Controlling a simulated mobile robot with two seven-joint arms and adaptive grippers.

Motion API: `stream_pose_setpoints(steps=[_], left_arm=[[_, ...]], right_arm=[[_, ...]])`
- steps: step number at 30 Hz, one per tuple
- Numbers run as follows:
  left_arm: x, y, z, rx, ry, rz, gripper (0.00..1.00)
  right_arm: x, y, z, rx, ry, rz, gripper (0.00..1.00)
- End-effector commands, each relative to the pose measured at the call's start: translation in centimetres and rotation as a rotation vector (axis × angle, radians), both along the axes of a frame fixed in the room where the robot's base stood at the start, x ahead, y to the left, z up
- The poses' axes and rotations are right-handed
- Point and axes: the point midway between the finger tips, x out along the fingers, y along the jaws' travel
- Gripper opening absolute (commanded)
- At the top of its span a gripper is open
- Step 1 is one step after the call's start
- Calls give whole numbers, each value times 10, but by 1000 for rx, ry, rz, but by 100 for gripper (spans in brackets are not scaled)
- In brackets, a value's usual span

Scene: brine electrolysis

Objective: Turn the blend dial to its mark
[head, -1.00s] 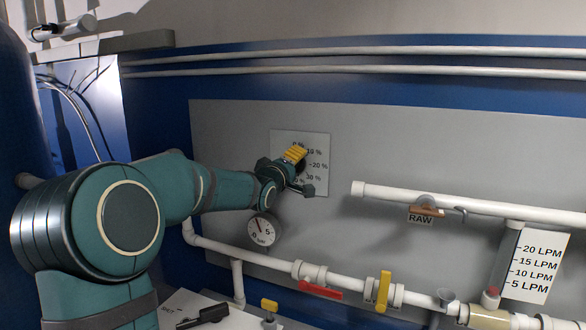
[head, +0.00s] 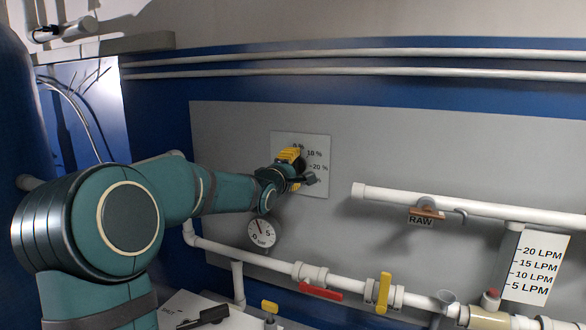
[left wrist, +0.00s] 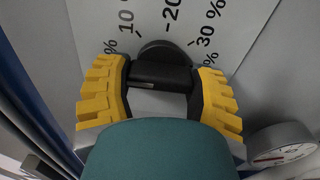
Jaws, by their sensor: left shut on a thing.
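The blend dial is a black knob (left wrist: 162,72) on a round base, on a white scale plate (head: 316,184) on the grey wall panel. In the head view the labels 0 %, 10 % and 20 % show on the plate; the wrist view also shows 30 %. My left gripper (head: 291,171) is shut on the dial, with its yellow-padded fingers on either side of the knob in the left wrist view. The 20 label stands straight above the knob there. The gripper covers most of the dial in the head view, and its pointer cannot be made out. My right gripper is not in view.
A round pressure gauge (head: 262,233) hangs just below my left gripper. White pipes with a red-handled valve (head: 320,293) and a yellow-handled valve (head: 383,292) run lower down. A RAW tag (head: 421,219) and an LPM scale (head: 538,267) are at the right.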

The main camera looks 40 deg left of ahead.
Motion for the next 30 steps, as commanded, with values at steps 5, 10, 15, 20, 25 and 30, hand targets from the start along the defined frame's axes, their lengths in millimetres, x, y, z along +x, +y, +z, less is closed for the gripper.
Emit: stream_pose_setpoints(steps=[5,10,15,20,25,30], left_arm=[[0,-1,-1,-3,2,-1,23],[0,0,-1,-2,3,-1,92],[0,0,-1,-1,1,0,92],[-1,0,0,0,1,0,92],[-16,-5,1,-1,0,1,92],[-48,-15,1,-1,-1,1,92]], right_arm=[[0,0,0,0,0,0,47],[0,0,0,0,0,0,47],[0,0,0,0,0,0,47],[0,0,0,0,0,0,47],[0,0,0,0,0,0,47],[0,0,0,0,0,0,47]])
